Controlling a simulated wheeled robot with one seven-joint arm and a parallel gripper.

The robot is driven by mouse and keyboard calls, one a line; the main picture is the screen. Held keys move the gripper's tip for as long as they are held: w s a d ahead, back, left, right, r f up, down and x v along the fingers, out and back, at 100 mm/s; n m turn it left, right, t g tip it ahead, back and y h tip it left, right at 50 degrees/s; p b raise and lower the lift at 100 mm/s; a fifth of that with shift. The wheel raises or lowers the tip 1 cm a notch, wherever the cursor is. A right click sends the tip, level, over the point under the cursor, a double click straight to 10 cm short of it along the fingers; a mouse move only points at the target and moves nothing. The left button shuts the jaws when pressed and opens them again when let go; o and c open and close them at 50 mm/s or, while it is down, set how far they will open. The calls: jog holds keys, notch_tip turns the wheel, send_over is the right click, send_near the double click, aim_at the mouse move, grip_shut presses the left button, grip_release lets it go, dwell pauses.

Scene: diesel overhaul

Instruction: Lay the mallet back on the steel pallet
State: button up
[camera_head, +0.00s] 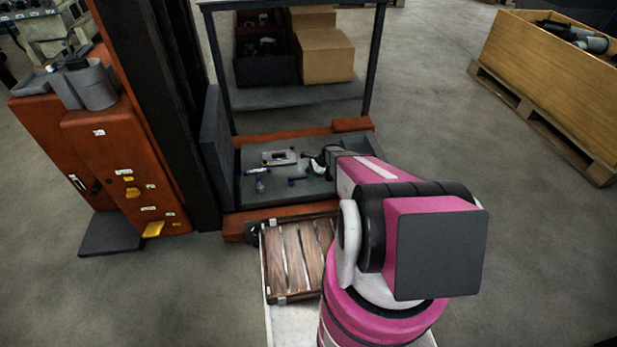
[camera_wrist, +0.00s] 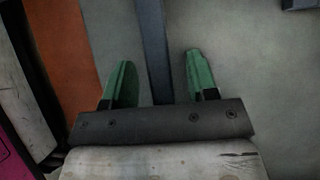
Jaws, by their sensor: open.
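The grey steel pallet (camera_head: 258,210) lies low between orange beams in the head view, with several small items on it. A small blue item (camera_head: 298,181) lies on it near my gripper (camera_head: 322,166); I cannot tell whether this is the mallet. My gripper is over the pallet's right part, partly hidden by my arm. In the wrist view my gripper (camera_wrist: 160,80) has its two green fingers wide apart. No held object shows between them. A dark grey bar (camera_wrist: 152,40) runs behind the gap. I cannot make out a mallet for sure.
A wood-slatted box (camera_head: 290,262) is in front of the pallet. A dark upright mast (camera_head: 165,110) and an orange machine (camera_head: 115,165) stand at left. Above the pallet's back, a shelf (camera_head: 300,93) carries cardboard boxes (camera_head: 325,55). Floor at right is clear before a wooden crate (camera_head: 550,70).

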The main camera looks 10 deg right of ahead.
jog(key=v, duration=0.9)
jog(key=shift+d+r, duration=0.1)
jog(key=shift+r, duration=0.1)
